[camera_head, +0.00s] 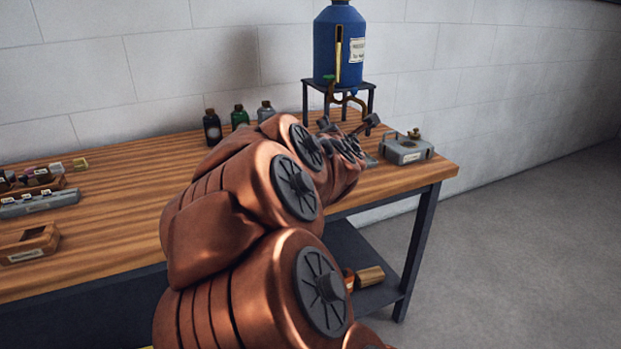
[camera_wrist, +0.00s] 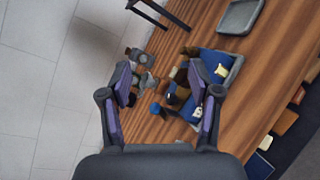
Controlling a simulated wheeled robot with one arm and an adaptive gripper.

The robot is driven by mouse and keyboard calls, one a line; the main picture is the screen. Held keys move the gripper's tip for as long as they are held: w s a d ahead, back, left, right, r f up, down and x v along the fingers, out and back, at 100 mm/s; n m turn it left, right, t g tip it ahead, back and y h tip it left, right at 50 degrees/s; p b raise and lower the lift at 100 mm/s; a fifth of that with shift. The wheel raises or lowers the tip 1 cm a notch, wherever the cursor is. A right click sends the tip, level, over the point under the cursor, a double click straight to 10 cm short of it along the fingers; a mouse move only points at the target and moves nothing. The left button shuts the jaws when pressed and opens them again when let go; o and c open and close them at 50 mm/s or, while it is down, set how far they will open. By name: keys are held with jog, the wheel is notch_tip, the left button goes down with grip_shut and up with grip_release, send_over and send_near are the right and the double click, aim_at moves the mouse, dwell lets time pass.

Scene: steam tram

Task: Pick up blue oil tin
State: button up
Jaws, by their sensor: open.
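My gripper (camera_head: 350,135) is over the back part of the wooden bench in the head view, partly hidden by my arm. In the wrist view my gripper (camera_wrist: 161,70) is open, with nothing held between its fingers. Below the fingers a blue-lined tray (camera_wrist: 218,64) holds several small items. A small round blue thing (camera_wrist: 155,108) shows beside it, between the fingers. I cannot tell for sure whether this is the blue oil tin. In the head view a large blue labelled tank (camera_head: 325,45) stands on a black stand; no smaller blue tin shows clearly there.
Several dark bottles (camera_head: 239,116) stand by the wall, left of the tank. A grey box (camera_head: 406,148) sits near the bench's right end. Grey and wooden trays (camera_head: 38,203) lie at left. In the wrist view a grey tray (camera_wrist: 241,14) lies at top right.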

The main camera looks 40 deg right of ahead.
jog(key=w+f+n+t+y+b, duration=0.1)
jog(key=f+n+t+b, duration=0.1)
jog(key=n, duration=0.3)
jog(key=w+d+f+n+t+y+b, duration=0.1)
jog(key=w+f+n+t+y+b, duration=0.1)
jog(key=n, duration=0.3)
jog(key=w+d+f+n+t+y+b, duration=0.1)
jog(key=f+n+y+b, duration=0.1)
jog(key=f+n, duration=0.2)
jog(key=shift+w+d+f+n+t, duration=0.2)
jog(key=shift+f+n+t, duration=0.2)
jog(key=shift+n, duration=0.6)
jog(key=shift+w+a+y, duration=0.1)
jog(key=shift+w+y, duration=0.1)
jog(key=shift+y, duration=0.2)
jog(key=shift+x, duration=3.8)
jog(key=shift+s, duration=0.1)
grip_shut()
